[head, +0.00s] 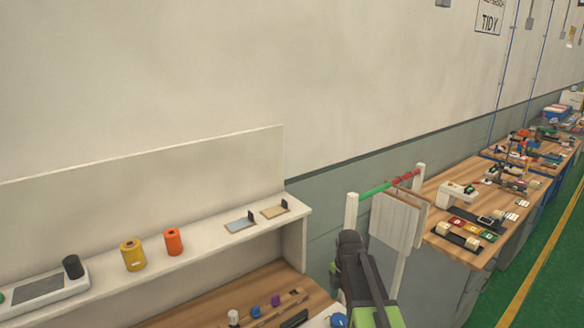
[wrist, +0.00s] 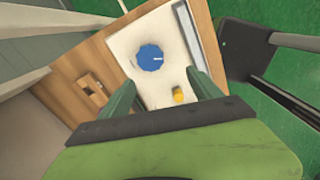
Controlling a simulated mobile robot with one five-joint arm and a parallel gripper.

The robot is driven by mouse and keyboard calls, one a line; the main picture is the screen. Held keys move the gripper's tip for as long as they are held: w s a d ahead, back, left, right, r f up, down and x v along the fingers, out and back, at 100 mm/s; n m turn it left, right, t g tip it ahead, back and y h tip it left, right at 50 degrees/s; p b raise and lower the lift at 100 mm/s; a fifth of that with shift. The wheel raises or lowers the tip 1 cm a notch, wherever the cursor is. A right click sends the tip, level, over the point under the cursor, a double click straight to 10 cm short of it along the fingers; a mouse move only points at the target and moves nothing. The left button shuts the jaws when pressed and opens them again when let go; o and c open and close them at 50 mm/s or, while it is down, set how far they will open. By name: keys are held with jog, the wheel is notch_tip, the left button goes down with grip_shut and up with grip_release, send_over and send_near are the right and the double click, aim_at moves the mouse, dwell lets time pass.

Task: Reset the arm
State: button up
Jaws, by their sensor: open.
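My gripper (wrist: 158,79) shows in the wrist view with its two green fingers apart and nothing between them that it holds. It is above a white panel (wrist: 130,43) with a blue round knob (wrist: 149,57) and a small yellow piece (wrist: 178,95). I cannot tell the height of the fingers over the panel. In the head view my dark and green arm rises at the bottom, right of centre, in front of a white post rack. The fingertips are not visible there.
A white shelf (head: 200,247) at left holds a yellow cylinder (head: 133,254), an orange cylinder (head: 173,241) and small trays. The rack (head: 352,212) with a green and red bar stands close to my arm. A wooden bench (head: 450,250) with several items lies right, beside green floor.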

jog(key=s+f+m+b, duration=0.2)
jog(key=s+f+m, duration=0.1)
jog(key=f, duration=0.1)
jog(key=s+f+m+b, duration=0.3)
jog(key=s, duration=0.1)
jog(key=shift+a+f+b, duration=0.15)
jog(key=shift+f+b, duration=0.15)
jog(key=shift+f, duration=0.1)
jog(key=s+m, duration=0.1)
jog(key=m, duration=0.2)
jog(key=s+f+m+b, duration=0.1)
jog(key=s+m, duration=0.1)
jog(key=m, duration=0.1)
jog(key=s+m, duration=0.1)
jog(key=m, duration=0.2)
jog(key=shift+s+f, duration=0.15)
jog(key=shift+s, duration=0.25)
jog(key=m, duration=0.3)
jog(key=shift+s, duration=0.35)
jog(key=m, duration=0.4)
jog(key=shift+w+m, duration=0.1)
jog(key=shift+m, duration=0.2)
jog(key=shift+c, duration=0.2)
